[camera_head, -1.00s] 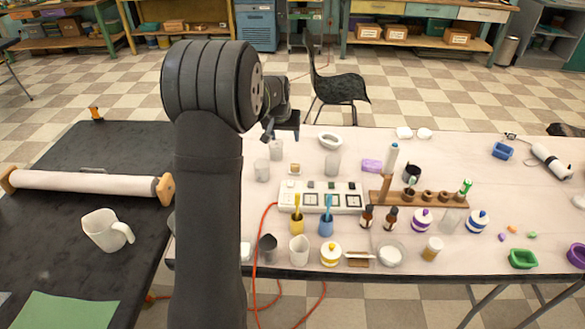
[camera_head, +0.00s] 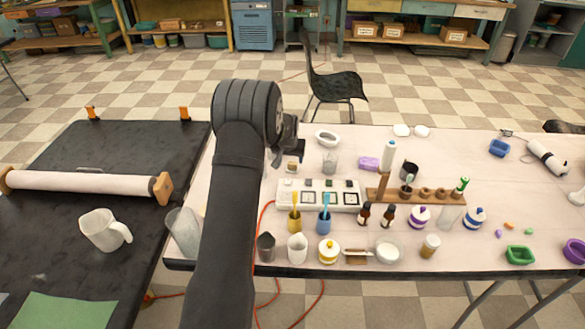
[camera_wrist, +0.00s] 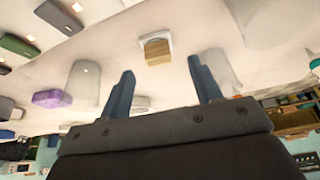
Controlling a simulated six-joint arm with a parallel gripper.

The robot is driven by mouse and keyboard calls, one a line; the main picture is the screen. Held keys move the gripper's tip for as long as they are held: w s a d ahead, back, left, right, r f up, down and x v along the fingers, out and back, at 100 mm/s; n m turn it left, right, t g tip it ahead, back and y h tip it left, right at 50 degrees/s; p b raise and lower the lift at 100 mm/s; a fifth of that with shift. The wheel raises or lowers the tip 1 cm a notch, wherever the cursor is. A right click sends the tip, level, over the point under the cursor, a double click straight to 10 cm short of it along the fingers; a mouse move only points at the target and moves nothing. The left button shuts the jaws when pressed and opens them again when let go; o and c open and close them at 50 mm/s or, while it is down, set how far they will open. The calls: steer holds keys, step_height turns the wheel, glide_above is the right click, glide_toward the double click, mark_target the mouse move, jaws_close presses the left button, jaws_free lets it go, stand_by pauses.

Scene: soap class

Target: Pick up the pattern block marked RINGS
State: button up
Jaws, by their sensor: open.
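A white board (camera_head: 345,204) lies on the light table with several small dark or green square blocks (camera_head: 331,183) on it. I cannot read the mark RINGS on any block. A small light block with a wood-coloured face (camera_head: 292,167) stands behind the board; in the wrist view what looks like the same block (camera_wrist: 157,50) lies beyond the gap between my fingers. My gripper (camera_head: 281,157) is above the table, close to that block. In the wrist view my gripper (camera_wrist: 162,74) has its two fingers apart with nothing between them.
Clear vessels (camera_wrist: 85,82) flank the fingers in the wrist view. A purple block (camera_head: 368,163), a wooden rack (camera_head: 377,195), bottles, cups and jars crowd the table around the board. A white oval dish (camera_head: 327,136) stands behind. The table's far left back is clearer.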

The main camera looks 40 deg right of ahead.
mark_target(292, 163)
steer(key=shift+d+x, duration=0.1)
steer(key=shift+x, duration=1.2)
steer(key=shift+d+x, duration=0.15)
steer(key=shift+x, duration=1.15)
steer(key=c, duration=1.1)
